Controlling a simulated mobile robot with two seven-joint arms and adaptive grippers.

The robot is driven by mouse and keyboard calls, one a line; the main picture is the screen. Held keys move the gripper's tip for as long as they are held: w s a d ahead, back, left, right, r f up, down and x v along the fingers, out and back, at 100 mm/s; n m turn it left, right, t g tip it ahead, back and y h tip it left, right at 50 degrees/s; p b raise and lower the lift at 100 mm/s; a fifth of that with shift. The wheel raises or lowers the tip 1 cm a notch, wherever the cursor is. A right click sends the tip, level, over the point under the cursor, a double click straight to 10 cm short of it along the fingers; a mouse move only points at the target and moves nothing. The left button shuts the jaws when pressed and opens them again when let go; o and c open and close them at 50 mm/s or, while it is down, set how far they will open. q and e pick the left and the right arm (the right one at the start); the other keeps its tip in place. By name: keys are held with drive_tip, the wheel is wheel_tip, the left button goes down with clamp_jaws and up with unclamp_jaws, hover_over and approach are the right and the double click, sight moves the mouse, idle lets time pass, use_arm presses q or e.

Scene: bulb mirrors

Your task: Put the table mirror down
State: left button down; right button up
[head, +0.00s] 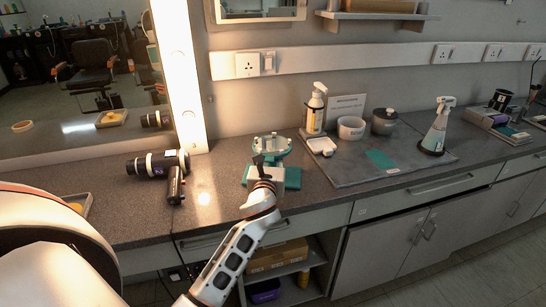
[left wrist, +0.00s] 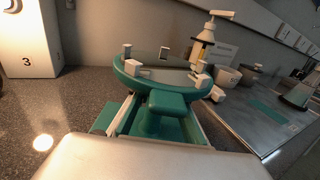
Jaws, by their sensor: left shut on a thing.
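The table mirror (head: 272,146) has a round teal frame with small pale blocks around its rim, and it lies tilted back, face up. In the left wrist view, the mirror (left wrist: 135,83) fills the middle, with its teal stem below. My left gripper (head: 265,173) is shut on the mirror's lower part at the near side of the counter. The gripper hides part of the stem and base. I cannot tell whether the base touches the counter (head: 225,190). My right gripper is not in view.
A black-and-white camera-like device (head: 152,163) and a dark handheld tool (head: 175,186) lie left of the mirror. To the right, a grey mat (head: 345,172) bears a pump bottle (head: 315,112), a white bowl (head: 351,128), a dark jar (head: 384,121) and a spray bottle (head: 437,130). A large lit wall mirror (head: 60,110) stands left.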

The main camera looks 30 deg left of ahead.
use_arm(q)
drive_tip(key=shift+r, duration=0.1)
drive_tip(key=c, duration=2.3)
unclamp_jaws()
drive_tip(key=shift+f, duration=0.3)
drive_tip(key=o, duration=0.5)
drive_tip(key=shift+c, duration=0.2)
drive_tip(key=shift+r, duration=0.15)
drive_tip(key=shift+s, duration=0.1)
drive_tip(key=v, duration=1.1)
drive_tip(key=shift+s+d+p, duration=0.2)
drive_tip(key=shift+s+p, duration=0.15)
